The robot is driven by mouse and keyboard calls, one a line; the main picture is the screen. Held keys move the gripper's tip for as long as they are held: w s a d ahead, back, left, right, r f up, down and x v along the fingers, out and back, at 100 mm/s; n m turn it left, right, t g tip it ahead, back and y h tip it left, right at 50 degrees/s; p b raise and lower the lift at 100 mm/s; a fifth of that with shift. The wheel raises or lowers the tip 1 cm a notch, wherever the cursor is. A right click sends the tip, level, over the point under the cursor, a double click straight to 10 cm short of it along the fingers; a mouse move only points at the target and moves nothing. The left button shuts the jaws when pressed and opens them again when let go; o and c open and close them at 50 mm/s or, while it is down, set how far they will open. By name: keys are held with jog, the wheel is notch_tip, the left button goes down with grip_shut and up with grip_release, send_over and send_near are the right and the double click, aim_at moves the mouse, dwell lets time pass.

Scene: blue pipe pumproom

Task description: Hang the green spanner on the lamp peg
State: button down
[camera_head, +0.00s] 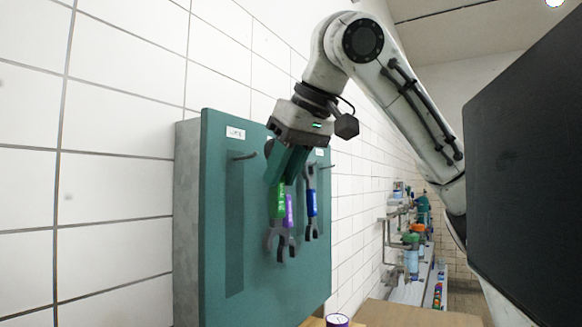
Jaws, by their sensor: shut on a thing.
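My gripper (284,168) points down in front of a teal tool board (210,220) and is shut on the green spanner (278,200). The spanner hangs below the fingers with its grey open jaw down. Its top end is hidden by the fingers. An empty peg (245,156) sticks out of the board to the left of my gripper, above a darker vertical strip. A white label (235,132) sits above that peg, but its writing is too small to read. I cannot tell which peg is the lamp peg.
A purple spanner (289,212) hangs just behind the green one. A blue spanner (311,202) hangs to the right, near another peg (325,166). A wooden surface (410,315) and a purple-and-white round item (337,320) are below. Shelves with colourful items (412,240) stand farther back.

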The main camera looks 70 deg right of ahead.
jog(key=shift+w+d+f, duration=0.25)
jog(key=shift+w+d, duration=0.05)
jog(key=shift+w, duration=0.8)
jog(key=shift+w+d+f, duration=0.2)
jog(key=shift+w+d, duration=0.05)
jog(key=shift+w, duration=0.9)
jog(key=shift+w+d+f, duration=0.25)
jog(key=shift+w+d, duration=0.05)
jog(key=shift+w, duration=0.8)
jog(key=c, duration=0.8)
grip_release()
jog(key=shift+c, duration=0.2)
jog(key=v, duration=1)
jog(key=shift+s+r+b, duration=0.3)
jog(key=shift+b, duration=0.15)
jog(key=shift+a, duration=0.1)
